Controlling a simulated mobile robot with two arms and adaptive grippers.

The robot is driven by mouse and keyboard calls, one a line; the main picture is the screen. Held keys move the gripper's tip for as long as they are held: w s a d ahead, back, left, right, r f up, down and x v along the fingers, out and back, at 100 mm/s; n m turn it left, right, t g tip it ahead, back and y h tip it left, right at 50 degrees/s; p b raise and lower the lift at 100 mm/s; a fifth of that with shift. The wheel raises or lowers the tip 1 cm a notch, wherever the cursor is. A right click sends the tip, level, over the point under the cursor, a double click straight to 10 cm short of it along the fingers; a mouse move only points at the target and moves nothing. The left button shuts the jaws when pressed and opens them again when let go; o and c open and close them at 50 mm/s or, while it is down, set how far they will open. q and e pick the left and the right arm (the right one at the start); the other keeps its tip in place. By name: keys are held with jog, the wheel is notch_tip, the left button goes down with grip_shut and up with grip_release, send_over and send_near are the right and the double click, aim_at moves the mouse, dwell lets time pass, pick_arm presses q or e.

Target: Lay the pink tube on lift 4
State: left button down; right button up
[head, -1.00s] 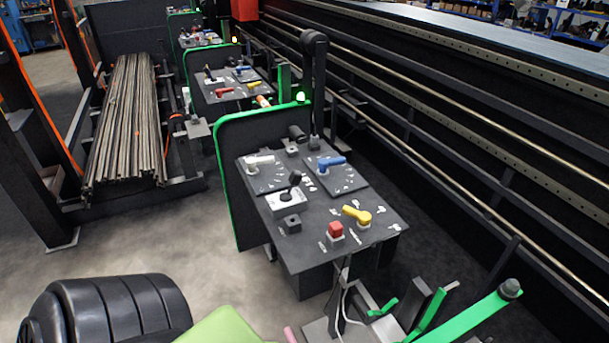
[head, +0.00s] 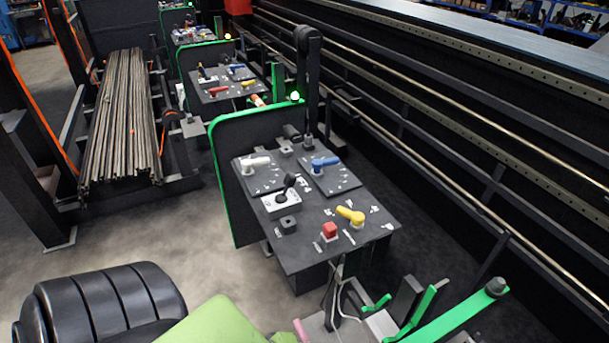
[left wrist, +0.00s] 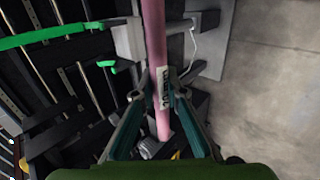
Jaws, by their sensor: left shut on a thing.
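The pink tube (left wrist: 155,40) runs top to bottom through the left wrist view, with a white printed label near its lower end. My left gripper (left wrist: 162,96) is shut on it near the label, one finger on each side. In the head view only a short piece of the tube (head: 300,330) shows at the bottom edge; the rest is out of frame. A bright green bar with a grey knob and green brackets (head: 458,312) stands to the right of it; I cannot read a lift number there. My right gripper is in neither view.
A dark control table (head: 315,205) with coloured levers and a green-edged panel stands just beyond the tube. Similar tables stand behind it. A long black machine with rails (head: 480,150) runs along the right. A rod rack (head: 125,120) is at left, with clear floor in front.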

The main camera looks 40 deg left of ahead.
pick_arm(q)
jog(key=shift+w+d+f+b, duration=0.4)
jog(key=shift+w+d, duration=1.85)
jog(key=shift+w, duration=3.95)
jog(key=shift+w+d+f+b, duration=0.1)
jog(key=shift+w+d+b, duration=0.6)
jog(key=shift+w+d, duration=3.5)
jog(key=shift+w+a+f+b, duration=0.7)
jog(key=shift+f+b, duration=0.1)
jog(key=shift+f, duration=0.15)
jog(key=shift+w+a+f+b, duration=0.65)
jog(key=shift+f+b, duration=0.15)
jog(key=shift+f, duration=0.1)
jog(key=shift+w+a+f+b, duration=0.6)
jog(key=shift+w+f+b, duration=0.15)
jog(key=shift+f, duration=0.2)
jog(key=c, duration=2)
grip_release()
jog(key=shift+s, duration=0.1)
jog(key=shift+o, duration=0.2)
